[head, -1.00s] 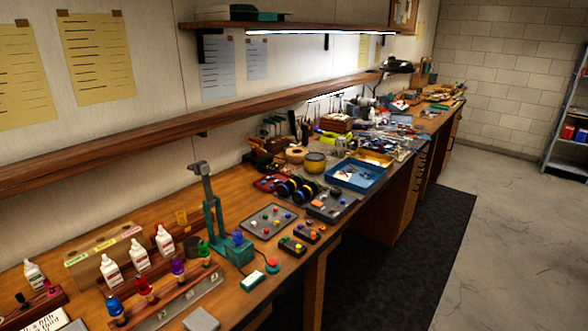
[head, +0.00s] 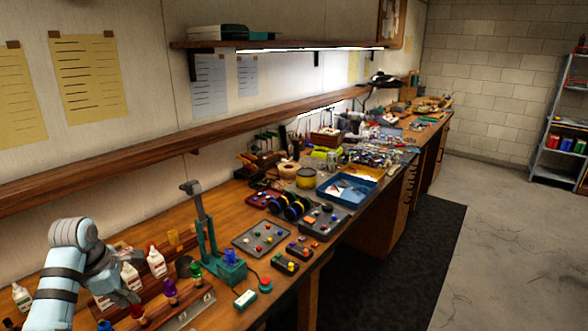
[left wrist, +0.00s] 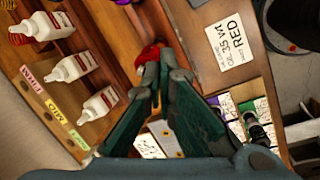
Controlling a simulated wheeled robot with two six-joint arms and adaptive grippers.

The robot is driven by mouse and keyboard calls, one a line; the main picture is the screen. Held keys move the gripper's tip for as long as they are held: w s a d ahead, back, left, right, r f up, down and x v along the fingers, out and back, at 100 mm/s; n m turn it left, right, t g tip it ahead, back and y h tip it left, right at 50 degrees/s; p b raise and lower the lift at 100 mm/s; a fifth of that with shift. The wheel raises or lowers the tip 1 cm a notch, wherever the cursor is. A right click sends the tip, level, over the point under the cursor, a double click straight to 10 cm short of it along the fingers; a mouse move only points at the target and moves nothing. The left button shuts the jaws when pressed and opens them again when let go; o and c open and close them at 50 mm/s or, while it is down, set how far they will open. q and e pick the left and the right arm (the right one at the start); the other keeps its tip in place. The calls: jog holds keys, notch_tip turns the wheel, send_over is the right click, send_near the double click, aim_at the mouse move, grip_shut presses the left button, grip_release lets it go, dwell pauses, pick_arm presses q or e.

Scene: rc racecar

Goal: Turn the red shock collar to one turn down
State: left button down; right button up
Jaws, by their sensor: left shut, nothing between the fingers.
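My left gripper (left wrist: 153,78) is shut and empty in the left wrist view, its green fingers together. A red rounded part (left wrist: 150,54), seemingly of the red shock, shows just beyond the fingertips and is partly hidden by them; I cannot tell whether they touch. In the head view my left arm reaches in over the bottles, and the red shock (head: 138,313) stands in the wooden rack just below the arm's end. The purple shock (head: 169,288) and green shock (head: 195,271) stand to its right. The red collar itself is not clear. My right gripper is out of view.
A card reading "RED" (left wrist: 225,40) lies on the other side. A green stand (head: 209,235) rises from the bench behind the rack. A wooden shelf (head: 150,160) runs above.

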aim_at(136, 315)
pick_arm(q)
jog(key=x, duration=0.2)
jog(key=s+x, duration=0.1)
jog(key=x, duration=0.3)
jog(key=shift+s+d+f+b, duration=0.15)
jog(key=shift+d+f+b, duration=0.15)
jog(key=shift+d+f, duration=0.15)
jog(key=shift+s+r, duration=0.1)
jog(key=shift+w+a, duration=0.2)
jog(key=shift+a, duration=0.05)
jog(key=shift+s+a+p, duration=0.15)
jog(key=shift+p, duration=0.25)
jog(key=shift+s+a, duration=0.3)
jog(key=shift+a, duration=0.55)
dwell(0.3)
